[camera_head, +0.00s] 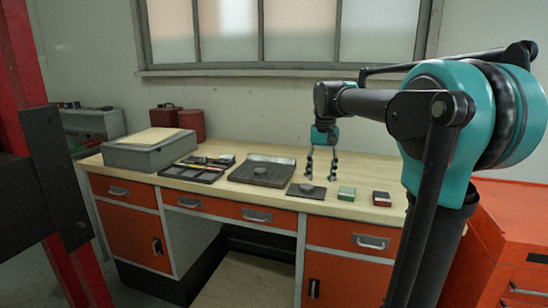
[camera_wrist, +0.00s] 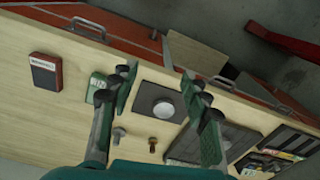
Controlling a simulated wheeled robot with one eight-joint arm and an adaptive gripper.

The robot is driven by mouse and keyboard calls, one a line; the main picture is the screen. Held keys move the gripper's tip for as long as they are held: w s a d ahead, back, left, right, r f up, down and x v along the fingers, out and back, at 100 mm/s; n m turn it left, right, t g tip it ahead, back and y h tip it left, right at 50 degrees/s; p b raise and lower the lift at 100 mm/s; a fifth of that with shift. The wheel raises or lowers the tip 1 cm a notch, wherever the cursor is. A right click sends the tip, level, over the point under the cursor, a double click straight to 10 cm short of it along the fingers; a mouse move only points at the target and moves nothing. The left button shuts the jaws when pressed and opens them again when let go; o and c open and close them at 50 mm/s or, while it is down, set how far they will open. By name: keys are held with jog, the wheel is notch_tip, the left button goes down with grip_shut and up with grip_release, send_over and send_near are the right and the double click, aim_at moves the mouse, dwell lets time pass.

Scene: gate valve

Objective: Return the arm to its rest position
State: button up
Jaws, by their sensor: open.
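My gripper (camera_head: 322,178) hangs down from my arm over the right part of the workbench, its two fingers apart with nothing between them. In the wrist view my gripper (camera_wrist: 160,76) is also open, its fingers reaching over the bench top. A small dark plate (camera_head: 319,192) with a round metal disc (camera_head: 306,188) lies just below the fingertips in the head view. In the wrist view the disc (camera_wrist: 165,108) shows between the fingers. I cannot tell the exact height of the fingertips above the bench.
A green box (camera_head: 346,193) and a red box (camera_head: 381,198) lie right of the plate. A larger dark plate (camera_head: 262,174), a tool tray (camera_head: 200,170) and a grey case (camera_head: 150,152) lie left. Two bolts (camera_wrist: 118,135) (camera_wrist: 153,143) stand near the gripper. A window (camera_head: 285,35) is behind.

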jog(key=s+d+f+t, duration=0.2)
jog(key=s+f, duration=0.9)
jog(key=f, duration=0.2)
jog(key=s+d+f+n+t, duration=0.1)
jog(key=s+d+f+t, duration=0.1)
jog(key=s+f, duration=0.9)
notch_tip(320, 180, down, 3)
jog(key=shift+f+n, duration=0.15)
jog(key=shift+n, duration=0.15)
jog(key=shift+w, duration=0.1)
jog(key=shift+c, duration=0.5)
